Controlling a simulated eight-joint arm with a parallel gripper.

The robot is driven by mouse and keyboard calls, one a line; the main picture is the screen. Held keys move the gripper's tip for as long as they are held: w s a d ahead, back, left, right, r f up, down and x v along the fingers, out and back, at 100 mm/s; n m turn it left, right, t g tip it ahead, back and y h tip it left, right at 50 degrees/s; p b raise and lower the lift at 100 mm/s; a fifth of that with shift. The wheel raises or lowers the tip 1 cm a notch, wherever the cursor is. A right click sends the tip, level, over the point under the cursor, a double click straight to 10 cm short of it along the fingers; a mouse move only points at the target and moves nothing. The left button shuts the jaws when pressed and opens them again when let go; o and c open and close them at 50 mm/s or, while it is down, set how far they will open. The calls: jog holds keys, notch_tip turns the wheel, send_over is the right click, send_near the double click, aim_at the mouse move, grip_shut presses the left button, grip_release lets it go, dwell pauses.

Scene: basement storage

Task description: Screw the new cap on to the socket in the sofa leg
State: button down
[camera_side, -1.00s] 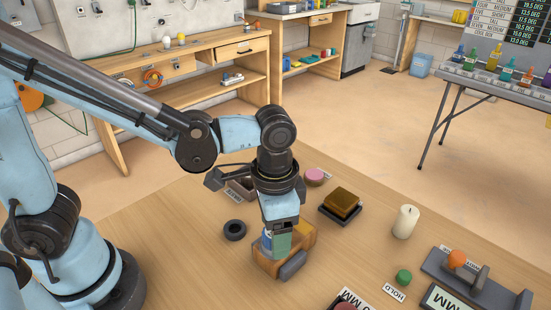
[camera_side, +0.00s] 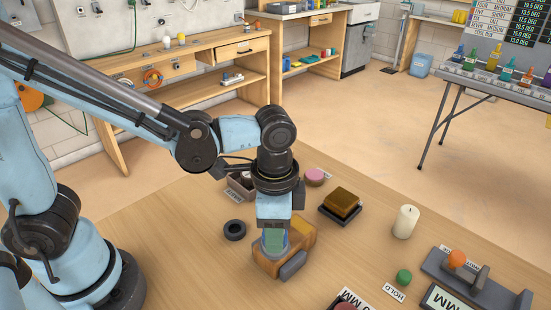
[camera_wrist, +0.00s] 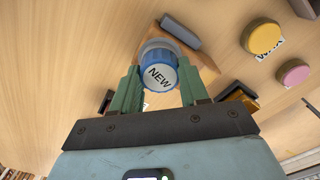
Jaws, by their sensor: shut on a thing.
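A blue cap with a white top marked NEW (camera_wrist: 160,76) sits between the green fingers of my gripper (camera_wrist: 160,88) in the wrist view. My gripper is shut on its sides. In the side view my gripper (camera_side: 273,243) points down over the wooden sofa leg (camera_side: 301,243), which lies on the table with a grey piece at its front. The leg also shows beyond the cap in the wrist view (camera_wrist: 204,57). The socket is hidden under the cap and fingers. I cannot tell whether the cap's thread is engaged.
A black ring (camera_side: 234,230) lies left of the leg. A pink disc (camera_side: 314,177), a brown block on a dark tray (camera_side: 341,203) and a candle (camera_side: 405,222) stand behind and to the right. A green button (camera_side: 403,276) and an orange-knobbed fixture (camera_side: 456,259) are at the right.

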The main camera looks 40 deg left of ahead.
jog(key=m, duration=0.2)
jog(key=shift+m, duration=0.3)
jog(key=shift+c, duration=2.4)
grip_release()
jog(key=shift+r, duration=0.1)
jog(key=shift+r, duration=4.4)
